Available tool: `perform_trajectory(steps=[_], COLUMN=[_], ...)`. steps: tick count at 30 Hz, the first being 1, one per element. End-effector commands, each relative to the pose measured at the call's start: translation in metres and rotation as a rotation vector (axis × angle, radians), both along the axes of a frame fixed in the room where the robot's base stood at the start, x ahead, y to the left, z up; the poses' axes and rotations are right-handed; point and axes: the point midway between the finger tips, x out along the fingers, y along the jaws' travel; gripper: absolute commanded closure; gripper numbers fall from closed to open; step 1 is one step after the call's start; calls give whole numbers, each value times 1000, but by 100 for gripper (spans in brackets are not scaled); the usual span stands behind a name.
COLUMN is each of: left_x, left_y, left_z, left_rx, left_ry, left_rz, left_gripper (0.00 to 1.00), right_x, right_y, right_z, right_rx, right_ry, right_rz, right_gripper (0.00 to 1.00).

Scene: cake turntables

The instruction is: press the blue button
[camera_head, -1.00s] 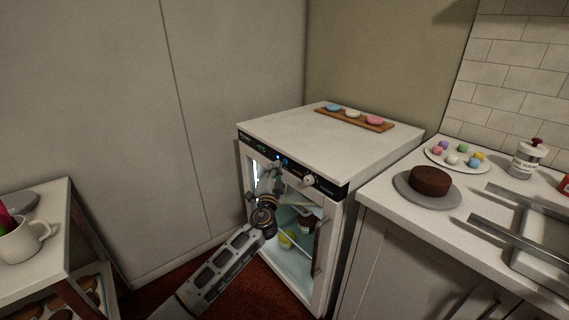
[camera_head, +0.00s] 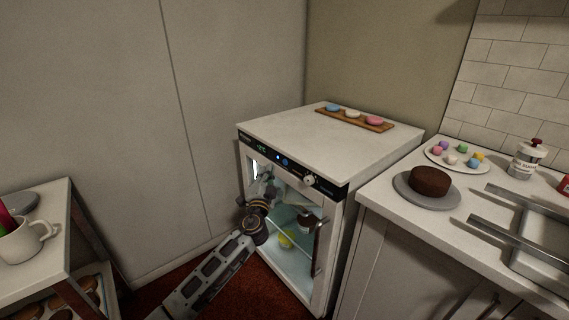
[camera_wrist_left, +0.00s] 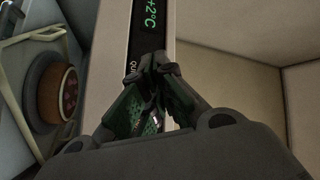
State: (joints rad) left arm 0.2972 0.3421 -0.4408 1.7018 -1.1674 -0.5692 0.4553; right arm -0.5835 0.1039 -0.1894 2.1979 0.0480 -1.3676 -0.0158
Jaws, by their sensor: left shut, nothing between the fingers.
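The small fridge (camera_head: 330,145) has a black control strip (camera_head: 262,150) along its upper front edge. The blue button (camera_head: 285,162) is a small round spot on this strip, right of the green display, and it is in plain sight. A smaller blue light sits just left of it. My left gripper (camera_head: 262,178) is in front of the fridge, below and left of the button and apart from it. In the left wrist view its fingers (camera_wrist_left: 154,72) are closed together with nothing between them, close to the display reading +2°C (camera_wrist_left: 149,14). The button is not visible there. My right gripper is not seen.
A white knob (camera_head: 309,180) sits right of the button. The fridge door has a handle (camera_head: 319,248). A board with coloured macarons (camera_head: 385,127) lies on top. A counter at right bears a chocolate cake (camera_head: 430,180). A cart with a mug (camera_head: 25,240) stands at left.

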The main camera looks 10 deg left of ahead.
Motion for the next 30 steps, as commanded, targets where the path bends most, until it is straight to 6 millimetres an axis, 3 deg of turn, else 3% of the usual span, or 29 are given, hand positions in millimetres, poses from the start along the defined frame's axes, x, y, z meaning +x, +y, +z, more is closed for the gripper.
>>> perform_trajectory(steps=[10,30], left_x=[-14,-14], left_y=[10,11], left_z=[1,0], left_rx=[0,4], left_ry=[-1,0], left_rz=[-1,0], left_gripper=[100,100], right_x=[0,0], right_y=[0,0], right_z=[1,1], right_rx=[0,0], right_ry=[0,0], right_rz=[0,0], right_gripper=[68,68])
